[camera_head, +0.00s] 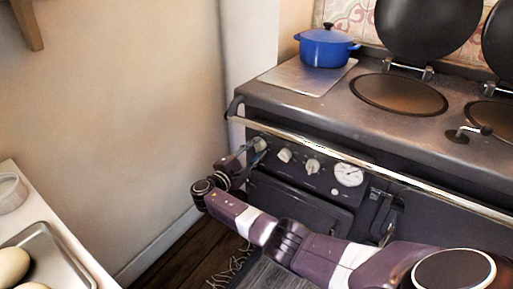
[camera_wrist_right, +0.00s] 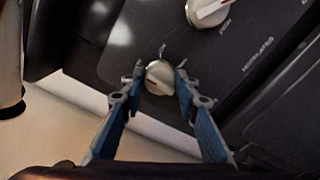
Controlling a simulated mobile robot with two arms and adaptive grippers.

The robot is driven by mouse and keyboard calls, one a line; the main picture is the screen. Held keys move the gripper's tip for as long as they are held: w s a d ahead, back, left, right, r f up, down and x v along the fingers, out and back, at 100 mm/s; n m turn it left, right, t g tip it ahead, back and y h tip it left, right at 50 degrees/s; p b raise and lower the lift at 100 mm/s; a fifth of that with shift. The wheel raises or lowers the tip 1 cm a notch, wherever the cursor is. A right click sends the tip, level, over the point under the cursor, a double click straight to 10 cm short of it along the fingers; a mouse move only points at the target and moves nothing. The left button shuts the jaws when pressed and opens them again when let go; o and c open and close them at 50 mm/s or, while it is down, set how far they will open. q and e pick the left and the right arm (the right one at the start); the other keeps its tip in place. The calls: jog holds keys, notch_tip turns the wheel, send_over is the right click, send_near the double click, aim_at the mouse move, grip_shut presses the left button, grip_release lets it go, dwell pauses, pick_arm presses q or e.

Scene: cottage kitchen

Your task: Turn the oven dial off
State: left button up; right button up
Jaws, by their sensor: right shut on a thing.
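The oven (camera_head: 300,209) has a dark front panel with several pale dials in a row below a long rail. The leftmost dial (camera_head: 260,145) is partly hidden by my right gripper (camera_head: 254,156) in the head view. In the right wrist view this round dial (camera_wrist_right: 159,78) sits between the two blue fingers of my right gripper (camera_wrist_right: 160,76), and the fingertips close on its sides. A second dial (camera_head: 285,155) and a third dial (camera_head: 312,166) stand to the right, untouched. My left gripper is not in view.
The oven rail (camera_head: 370,168) runs just above the dials. A round gauge (camera_head: 348,175) is right of them. A blue pot (camera_head: 325,47) stands on the stove top. A counter with a tray (camera_head: 48,243) is at the lower left, with open floor between.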

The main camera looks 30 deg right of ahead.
dwell(0.6)
jog(key=o, duration=1.1)
jog(key=v, duration=1.2)
